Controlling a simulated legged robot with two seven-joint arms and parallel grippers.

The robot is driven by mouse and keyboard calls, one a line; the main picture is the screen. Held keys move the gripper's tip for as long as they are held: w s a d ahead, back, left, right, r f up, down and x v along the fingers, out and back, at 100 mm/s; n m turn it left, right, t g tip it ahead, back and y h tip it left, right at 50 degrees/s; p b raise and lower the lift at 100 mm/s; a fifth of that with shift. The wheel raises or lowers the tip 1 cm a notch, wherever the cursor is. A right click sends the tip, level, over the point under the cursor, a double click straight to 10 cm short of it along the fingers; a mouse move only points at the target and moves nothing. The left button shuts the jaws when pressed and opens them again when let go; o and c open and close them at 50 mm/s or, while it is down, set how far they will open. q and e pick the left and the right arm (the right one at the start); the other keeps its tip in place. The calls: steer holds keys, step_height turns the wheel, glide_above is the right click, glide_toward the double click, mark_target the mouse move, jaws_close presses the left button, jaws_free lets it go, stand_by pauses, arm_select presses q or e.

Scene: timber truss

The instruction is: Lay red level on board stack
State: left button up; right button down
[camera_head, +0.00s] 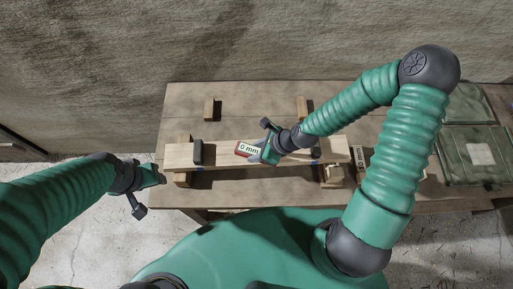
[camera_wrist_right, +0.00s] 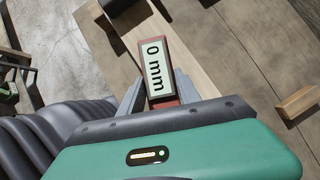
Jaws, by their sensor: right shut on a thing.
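The red level (camera_head: 245,149) has a pale display reading "0 mm" and sits at the middle of the board stack. My right gripper (camera_head: 262,153) is shut on its right end. In the right wrist view the level (camera_wrist_right: 157,72) lies between the two grey fingers (camera_wrist_right: 158,97), over the pale top board. The board stack (camera_head: 225,153) is light timber lying left to right across supports on the table. I cannot tell whether the level's underside touches the board. My left gripper (camera_head: 150,185) is off the table's left front edge, away from the stack; its fingers are unclear.
Green cases (camera_head: 470,155) lie far right.

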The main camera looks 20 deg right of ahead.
mark_target(257, 147)
steer(key=w, duration=0.1)
steer(key=w+d, duration=0.1)
steer(key=w, duration=0.1)
steer(key=shift+p, duration=0.3)
steer(key=f, duration=0.1)
steer(key=f+p, duration=0.1)
steer(key=f, duration=0.1)
steer(key=shift+w+f, duration=0.2)
steer(key=shift+f, duration=0.3)
steer(key=c, duration=1)
jaws_free()
steer(key=shift+c, duration=0.2)
steer(key=shift+o, duration=0.9)
